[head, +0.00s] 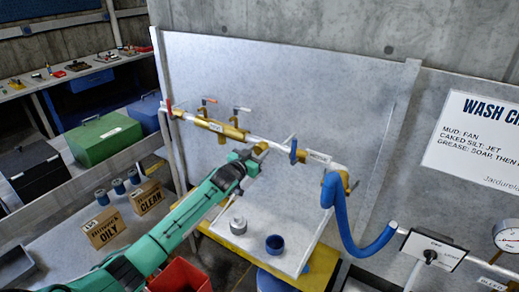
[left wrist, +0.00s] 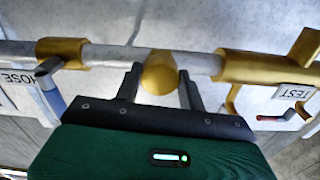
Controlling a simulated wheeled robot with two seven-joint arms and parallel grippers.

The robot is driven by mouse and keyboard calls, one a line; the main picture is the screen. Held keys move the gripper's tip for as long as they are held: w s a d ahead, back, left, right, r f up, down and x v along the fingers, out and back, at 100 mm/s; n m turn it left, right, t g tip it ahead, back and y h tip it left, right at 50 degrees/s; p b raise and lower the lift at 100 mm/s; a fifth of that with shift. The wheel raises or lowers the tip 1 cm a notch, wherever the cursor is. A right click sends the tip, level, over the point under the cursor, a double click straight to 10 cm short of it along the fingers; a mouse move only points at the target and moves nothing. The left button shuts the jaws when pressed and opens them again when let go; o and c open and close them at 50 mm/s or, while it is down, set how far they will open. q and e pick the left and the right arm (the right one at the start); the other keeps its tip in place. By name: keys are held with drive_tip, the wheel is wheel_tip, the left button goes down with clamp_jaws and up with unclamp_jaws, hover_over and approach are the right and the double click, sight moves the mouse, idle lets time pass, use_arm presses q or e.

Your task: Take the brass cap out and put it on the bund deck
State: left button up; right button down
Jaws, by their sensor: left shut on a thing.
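My left gripper (head: 256,152) reaches up to the horizontal pipe in front of the pale panel. In the left wrist view a rounded brass cap (left wrist: 159,73) sits between its two fingers, in line with the grey pipe. The gripper is shut on the cap, and the cap still appears to be at the pipe; whether it is loose cannot be told. Below is a pale deck with a yellow edge (head: 262,261), likely the bund deck. My right gripper is not in view.
The pipe carries brass fittings (head: 215,127) and small levers. A blue hose (head: 345,215) hangs to the right. A red bin (head: 180,276) stands at lower left. Cardboard boxes (head: 102,228), blue cans and a green case (head: 102,139) are on the left bench.

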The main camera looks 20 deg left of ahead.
use_arm(q)
drive_tip(key=shift+r+n, duration=0.1)
drive_tip(key=shift+n, duration=1.6)
drive_tip(key=o, duration=1.2)
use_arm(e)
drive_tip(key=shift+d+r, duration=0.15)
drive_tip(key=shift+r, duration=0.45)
use_arm(q)
drive_tip(key=shift+c, duration=0.6)
